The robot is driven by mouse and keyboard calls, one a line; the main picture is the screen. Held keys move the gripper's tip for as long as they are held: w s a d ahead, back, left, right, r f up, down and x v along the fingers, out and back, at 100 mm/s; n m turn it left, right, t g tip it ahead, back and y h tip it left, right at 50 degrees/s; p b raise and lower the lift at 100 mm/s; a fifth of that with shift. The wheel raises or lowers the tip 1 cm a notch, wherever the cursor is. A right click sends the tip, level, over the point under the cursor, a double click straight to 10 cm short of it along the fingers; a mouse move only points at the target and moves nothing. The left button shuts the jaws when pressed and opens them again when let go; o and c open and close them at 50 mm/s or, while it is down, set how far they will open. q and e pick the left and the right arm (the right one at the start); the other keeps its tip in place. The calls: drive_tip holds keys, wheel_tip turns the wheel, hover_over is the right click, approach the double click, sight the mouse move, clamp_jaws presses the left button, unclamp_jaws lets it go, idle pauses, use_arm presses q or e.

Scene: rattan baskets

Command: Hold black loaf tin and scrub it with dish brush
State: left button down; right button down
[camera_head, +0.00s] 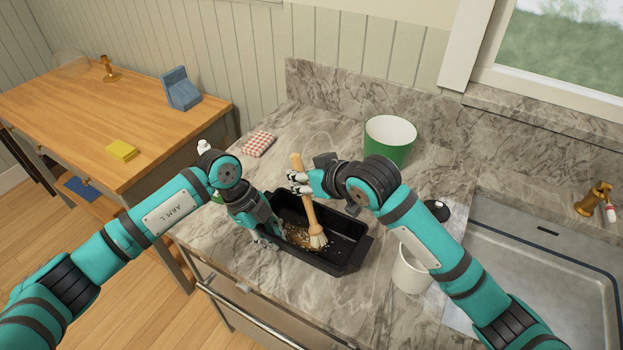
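The black loaf tin (346,262) sits on the marble counter, with brownish residue on its inside floor. My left gripper (267,240) is at the tin's left end, its fingers shut on the wall there, one inside and one outside. The dish brush (310,218) has a wooden handle and pale bristles. My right gripper (299,183) is shut on the upper part of the handle. The brush is tilted with its bristles down inside the tin, over the residue. Whether the bristles touch the floor is hard to tell.
A green pot with white inside (389,148) stands behind my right arm. A white cup (408,275) is close to the tin's right. A red checkered cloth (258,143) lies at the back left. The sink (540,285) with a brass tap (594,199) is at right.

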drive_tip(key=shift+w+a, duration=0.65)
drive_tip(key=shift+a, duration=0.6)
drive_tip(key=shift+w+a, duration=0.65)
drive_tip(key=shift+a, duration=0.65)
drive_tip(key=shift+w+a, duration=0.65)
drive_tip(key=shift+a, duration=0.6)
drive_tip(key=shift+w+d+f, duration=0.1)
drive_tip(key=shift+w+d, duration=0.25)
drive_tip(key=shift+d, duration=0.3)
drive_tip(key=shift+w+d+f, duration=0.1)
drive_tip(key=shift+w+d, duration=0.25)
drive_tip(key=shift+d, duration=0.25)
drive_tip(key=shift+s+d, duration=3.2)
drive_tip(key=shift+d, duration=2.35)
drive_tip(key=w+a, duration=0.4)
drive_tip(key=a, duration=0.3)
drive_tip(key=w+a, duration=0.4)
drive_tip(key=a, duration=0.3)
drive_tip(key=shift+a, duration=0.35)
